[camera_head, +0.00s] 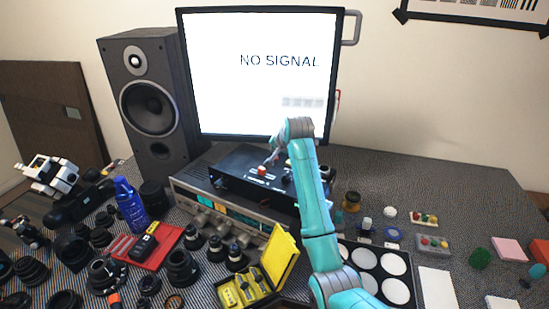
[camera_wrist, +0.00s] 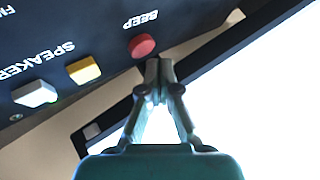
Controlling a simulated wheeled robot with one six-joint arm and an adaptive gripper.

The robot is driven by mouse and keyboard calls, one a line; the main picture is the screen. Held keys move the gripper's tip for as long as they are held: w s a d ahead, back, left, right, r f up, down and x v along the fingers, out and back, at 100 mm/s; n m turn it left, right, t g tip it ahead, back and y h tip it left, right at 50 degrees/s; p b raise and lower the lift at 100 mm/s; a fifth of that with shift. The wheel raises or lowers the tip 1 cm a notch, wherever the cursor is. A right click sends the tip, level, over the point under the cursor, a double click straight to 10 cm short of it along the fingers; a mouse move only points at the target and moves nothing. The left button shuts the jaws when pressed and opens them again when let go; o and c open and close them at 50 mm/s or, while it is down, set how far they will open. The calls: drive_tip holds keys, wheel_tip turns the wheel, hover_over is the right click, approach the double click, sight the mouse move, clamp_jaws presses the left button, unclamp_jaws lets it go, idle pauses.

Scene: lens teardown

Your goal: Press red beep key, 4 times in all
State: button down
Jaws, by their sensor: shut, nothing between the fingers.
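The red beep key (camera_wrist: 142,46) is a round button on a dark panel, with the label BEEP beside it in the wrist view. In the head view the red key (camera_head: 262,170) shows on the black box (camera_head: 235,182) below the monitor. My gripper (camera_wrist: 158,66) is shut and empty. In the wrist view its fingertips appear just below the red key, with a small gap in the picture; I cannot tell whether they touch it. In the head view my gripper (camera_head: 273,158) is above the black box, close to the red key.
A yellow key (camera_wrist: 84,71) marked SPEAKER and a white key (camera_wrist: 35,93) sit beside the red key. The monitor (camera_head: 262,100) stands behind the box. A speaker (camera_head: 150,100) stands at left. A silver receiver (camera_head: 195,193), lenses and an open yellow case (camera_head: 281,258) crowd the front.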

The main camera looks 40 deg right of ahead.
sight(276, 158)
drive_tip(key=shift+f, duration=0.2)
drive_tip(key=shift+f, duration=0.2)
drive_tip(key=shift+f, duration=0.5)
idle(0.6)
drive_tip(key=shift+r, duration=0.9)
drive_tip(key=shift+r, duration=2.5)
